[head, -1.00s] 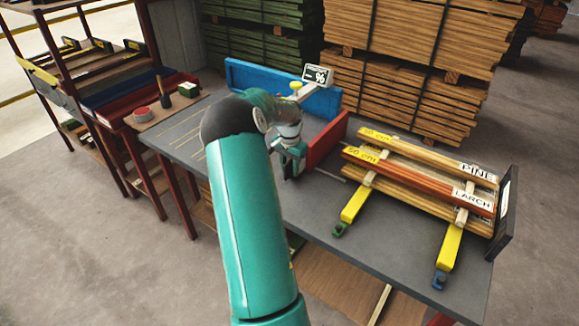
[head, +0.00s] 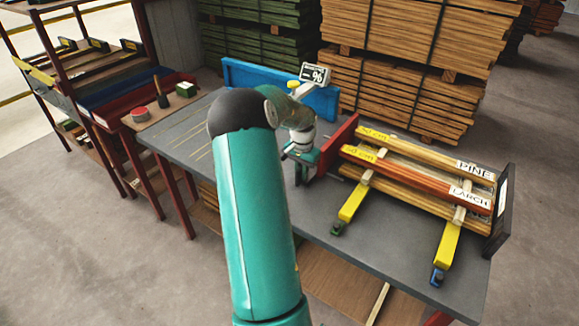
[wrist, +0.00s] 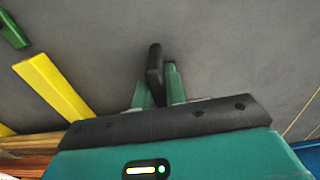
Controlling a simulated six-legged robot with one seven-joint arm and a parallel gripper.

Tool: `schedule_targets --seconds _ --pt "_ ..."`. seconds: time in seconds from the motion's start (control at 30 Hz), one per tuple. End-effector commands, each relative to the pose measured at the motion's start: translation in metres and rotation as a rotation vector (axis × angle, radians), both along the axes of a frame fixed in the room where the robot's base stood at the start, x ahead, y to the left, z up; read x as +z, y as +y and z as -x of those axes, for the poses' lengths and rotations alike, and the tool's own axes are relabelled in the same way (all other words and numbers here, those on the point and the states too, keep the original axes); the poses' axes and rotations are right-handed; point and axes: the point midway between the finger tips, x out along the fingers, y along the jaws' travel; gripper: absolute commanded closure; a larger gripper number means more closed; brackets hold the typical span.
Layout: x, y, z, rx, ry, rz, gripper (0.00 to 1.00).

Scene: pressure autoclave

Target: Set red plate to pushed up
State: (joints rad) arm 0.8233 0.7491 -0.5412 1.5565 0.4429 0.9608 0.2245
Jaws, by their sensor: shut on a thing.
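The red plate (head: 338,146) stands upright on the grey table (head: 330,215), close to the left ends of the stacked boards. I cannot tell whether it touches them. My gripper (head: 298,172) is low over the table, just left of the plate. In the wrist view its two green fingers (wrist: 158,88) are shut on a dark upright handle (wrist: 154,62). The join between handle and plate is hidden. The boards, labelled pine (head: 474,170) and larch (head: 470,198), lie across two yellow bars (head: 352,203). A black end plate (head: 502,208) stands at their right ends.
A blue rail (head: 250,80) and a small percent sign (head: 315,73) stand at the table's back. Lumber stacks (head: 405,60) rise behind. A rack (head: 75,90) stands at the left. The table's left part is mostly clear.

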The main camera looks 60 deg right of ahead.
Motion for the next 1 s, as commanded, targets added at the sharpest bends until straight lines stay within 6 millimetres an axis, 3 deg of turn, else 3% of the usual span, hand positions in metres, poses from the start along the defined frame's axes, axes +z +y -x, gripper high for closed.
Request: schedule_targets --seconds 0.1,0.2,0.53,0.57,0.67,1.0 --pt "0.001 0.004 0.03 -0.006 0.0 0.0 1.0" --pt "0.001 0.006 0.043 -0.004 0.0 0.0 1.0" --pt "0.0 0.007 0.048 -0.001 0.001 0.001 1.0" --pt "0.0 0.007 0.048 -0.001 0.001 0.001 0.85" --pt "0.0 0.007 0.047 -0.001 0.001 0.001 0.66" --pt "0.003 0.007 0.047 -0.001 0.0 0.001 0.65"
